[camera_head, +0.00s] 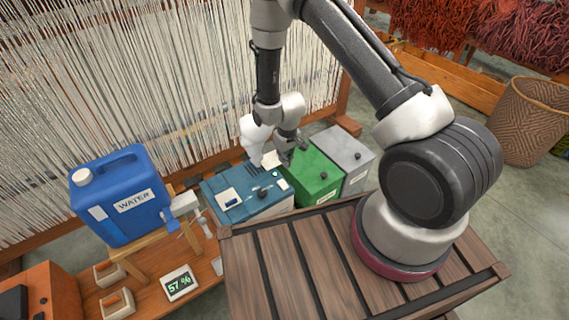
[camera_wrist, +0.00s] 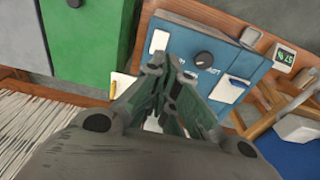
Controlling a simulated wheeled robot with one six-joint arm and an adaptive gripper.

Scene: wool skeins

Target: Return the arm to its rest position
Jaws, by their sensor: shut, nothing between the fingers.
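My gripper (camera_head: 290,150) hangs over the blue box in the head view, near its edge with the green box. In the wrist view my gripper (camera_wrist: 172,75) is shut, its fingertips together with nothing between them. My arm reaches out from its base on the slatted wooden deck (camera_head: 262,262) and bends down to the gripper. The blue box (camera_head: 240,212) has a dark knob and pale labels on top; it also shows in the wrist view (camera_wrist: 220,45). Whether the fingertips touch the box cannot be told.
A green box (camera_head: 318,170) and a grey box (camera_head: 350,153) stand to the right. A blue water can (camera_head: 118,180) stands at left, near a 57 % display (camera_head: 180,283). Hanging pale threads (camera_head: 110,90) rise behind. A woven basket (camera_head: 530,115) is at far right.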

